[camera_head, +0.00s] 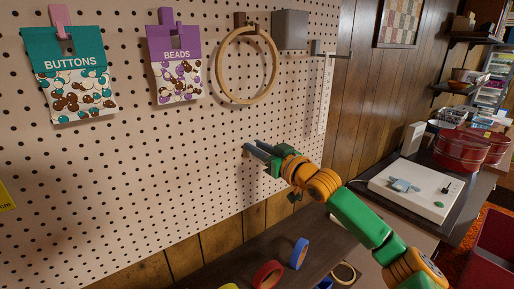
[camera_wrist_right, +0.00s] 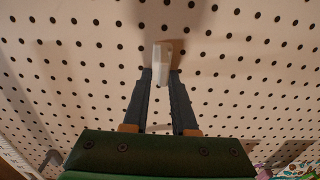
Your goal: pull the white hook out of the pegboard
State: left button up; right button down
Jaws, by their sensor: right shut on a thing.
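The pegboard (camera_head: 140,180) is a pale board full of dark holes, and it also fills the right wrist view (camera_wrist_right: 85,60). The white hook (camera_wrist_right: 164,52) stands out from the board between the fingertips of my right gripper (camera_wrist_right: 160,80). In the head view my right gripper (camera_head: 254,149) is up against the lower part of the board, and the hook is hard to make out there. The gripper is shut on the hook, with one dark finger on each side. Whether the hook's back end is still in its hole is hidden. My left gripper is not in view.
A bag of buttons (camera_head: 70,85), a bag of beads (camera_head: 179,80), a wooden hoop (camera_head: 222,88) and a grey box (camera_head: 290,30) hang above. Tape rolls, one red (camera_head: 267,275) and one blue (camera_head: 299,253), lie on a dark shelf (camera_head: 235,268) below. A white machine (camera_head: 415,190) stands right.

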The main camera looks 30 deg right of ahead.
dwell(0.6)
jog(key=shift+s+f+b, duration=0.15)
jog(key=shift+b, duration=0.25)
jog(key=shift+s+d+b, duration=0.15)
jog(key=shift+s+b, duration=0.25)
jog(key=shift+s, duration=0.55)
jog(key=shift+s+r, duration=0.15)
jog(key=shift+r, duration=0.05)
